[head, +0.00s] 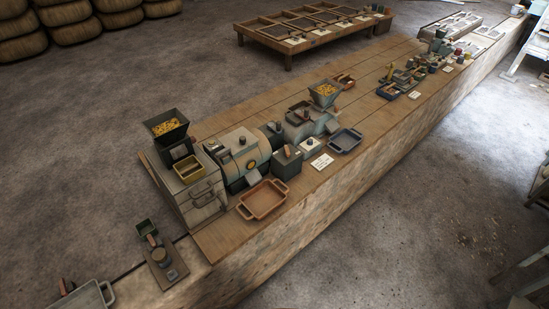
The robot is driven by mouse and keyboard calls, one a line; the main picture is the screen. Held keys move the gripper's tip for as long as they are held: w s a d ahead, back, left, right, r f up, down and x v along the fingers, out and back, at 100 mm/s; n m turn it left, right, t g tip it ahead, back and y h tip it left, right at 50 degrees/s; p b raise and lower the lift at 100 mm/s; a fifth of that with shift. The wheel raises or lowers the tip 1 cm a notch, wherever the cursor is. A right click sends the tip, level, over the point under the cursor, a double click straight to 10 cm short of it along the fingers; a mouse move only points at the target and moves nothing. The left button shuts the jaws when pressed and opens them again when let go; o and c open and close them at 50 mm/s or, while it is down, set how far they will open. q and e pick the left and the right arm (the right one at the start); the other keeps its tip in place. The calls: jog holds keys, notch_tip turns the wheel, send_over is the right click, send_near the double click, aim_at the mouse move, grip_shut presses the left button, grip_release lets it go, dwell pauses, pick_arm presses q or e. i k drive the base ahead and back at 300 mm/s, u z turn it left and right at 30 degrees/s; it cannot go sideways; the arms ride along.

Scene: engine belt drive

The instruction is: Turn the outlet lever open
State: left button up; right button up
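A machine with a pale rounded drum (240,152) stands on the long wooden bench, with a dark hopper (166,127) of yellow pieces at its left end. A small chute-like plate (253,180) shows low on the drum's front. A second, smaller machine (300,124) with its own hopper (325,93) of yellow pieces stands farther right. The outlet lever is too small to make out with certainty at this distance, and I cannot tell its position. Neither of my grippers is in view.
A brown tray (262,201) lies in front of the drum, and a dark grey tray (345,140) lies farther right. A grey drawer cabinet (195,190) stands at the left. Small tools crowd the bench's far end. The floor (400,230) in front is open.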

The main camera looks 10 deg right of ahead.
aim_at(287, 153)
jog(key=u, duration=0.45)
jog(key=i, duration=0.85)
jog(key=z, duration=0.25)
